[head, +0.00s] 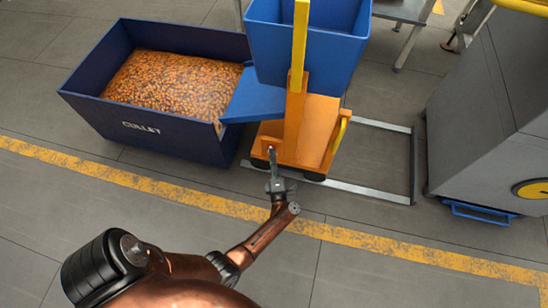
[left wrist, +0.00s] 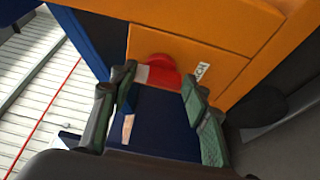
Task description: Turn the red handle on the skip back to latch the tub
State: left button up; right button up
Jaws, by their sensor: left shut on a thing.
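The skip has an orange wheeled chassis (head: 322,128) with a yellow upright bar and a blue tub (head: 330,62) on top. A blue lip (head: 254,98) of the skip slopes toward the bin at its left. The red handle (left wrist: 165,66) is on the orange face in the left wrist view, beside a small white label. In the head view it is a tiny red spot (head: 271,149) at the chassis's near side. My left gripper (head: 273,168) reaches up to it and is shut on it, its fingers (left wrist: 158,78) on either side. The latch itself is hidden. My right gripper is out of view.
A dark blue bin (head: 165,138) marked CULLET, full of amber pieces, stands left of the skip. A grey metal floor frame (head: 412,165) lies to the right, then a grey machine (head: 485,115). The floor in front, past the yellow line (head: 390,243), is clear.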

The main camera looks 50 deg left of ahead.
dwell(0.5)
pick_arm(q)
jog(key=o, duration=1.2)
jog(key=shift+c, duration=0.2)
jog(key=v, duration=0.7)
jog(key=shift+s+d, duration=0.2)
jog(key=shift+f, duration=0.1)
